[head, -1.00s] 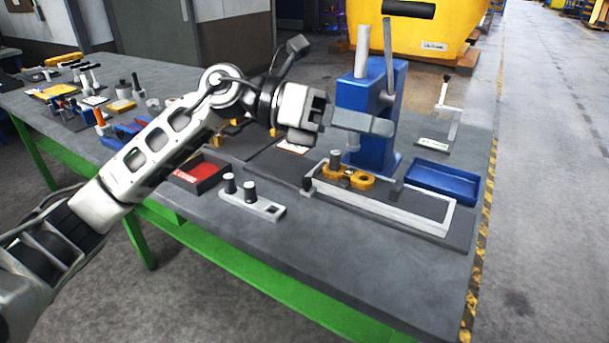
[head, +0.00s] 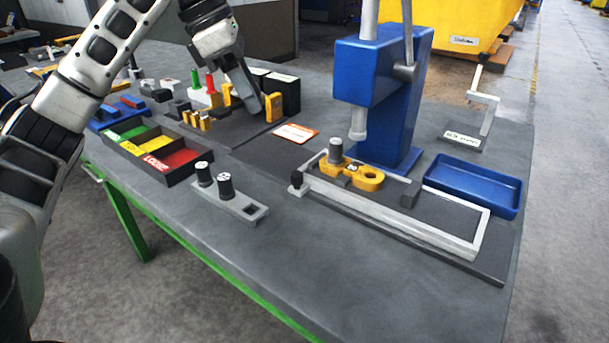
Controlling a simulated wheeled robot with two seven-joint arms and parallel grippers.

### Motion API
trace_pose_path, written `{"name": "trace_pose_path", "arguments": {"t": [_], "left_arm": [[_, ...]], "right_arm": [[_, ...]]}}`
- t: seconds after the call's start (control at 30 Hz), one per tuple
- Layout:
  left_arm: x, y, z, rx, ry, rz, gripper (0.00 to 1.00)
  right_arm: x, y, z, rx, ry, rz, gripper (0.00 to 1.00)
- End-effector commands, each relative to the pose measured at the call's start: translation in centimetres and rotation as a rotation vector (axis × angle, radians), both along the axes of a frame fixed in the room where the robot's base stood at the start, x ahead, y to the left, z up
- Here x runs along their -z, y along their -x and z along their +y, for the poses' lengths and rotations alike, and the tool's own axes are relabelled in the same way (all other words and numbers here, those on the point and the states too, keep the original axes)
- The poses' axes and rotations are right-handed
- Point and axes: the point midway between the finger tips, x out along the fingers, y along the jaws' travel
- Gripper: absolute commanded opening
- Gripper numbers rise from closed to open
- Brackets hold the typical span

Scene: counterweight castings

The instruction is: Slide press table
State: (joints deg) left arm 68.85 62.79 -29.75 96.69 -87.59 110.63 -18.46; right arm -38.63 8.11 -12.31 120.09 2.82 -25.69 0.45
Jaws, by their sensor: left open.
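The press table is a low pale frame (head: 400,226) on a dark base plate (head: 497,262), in front of the blue press (head: 400,130). My left gripper (head: 250,104) is open at the back left, near small yellow parts, well away from the knob. My right gripper is not in view.
A blue tray (head: 473,187) sits right of the press. A sorting bin (head: 160,150) with green, yellow and red sections is at left. A pale block with two black-topped pegs (head: 232,199) stands in front. The front counter (head: 300,265) is clear.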

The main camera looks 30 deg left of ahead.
Motion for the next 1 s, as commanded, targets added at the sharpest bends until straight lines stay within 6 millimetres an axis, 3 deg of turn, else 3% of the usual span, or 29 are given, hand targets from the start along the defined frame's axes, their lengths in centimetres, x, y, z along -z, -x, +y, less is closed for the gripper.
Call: {"name": "trace_pose_path", "arguments": {"t": [0.03, 0.27, 0.7, 1.0], "left_arm": [[1.0, 0.0, 0.0, 0.0, -0.001, 0.001, 0.43], [2.9, -0.4, -0.5, 0.002, 0.0, 0.005, 0.43], [11.4, -2.7, -3.3, 0.004, 0.002, 0.006, 0.43], [15.2, -3.8, -4.5, 0.001, 0.002, 0.002, 0.43]], "right_arm": [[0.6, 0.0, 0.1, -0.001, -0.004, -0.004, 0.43], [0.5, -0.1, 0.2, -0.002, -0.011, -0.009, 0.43], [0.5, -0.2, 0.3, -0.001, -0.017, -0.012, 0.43], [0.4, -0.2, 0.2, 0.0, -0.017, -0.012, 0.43]]}}
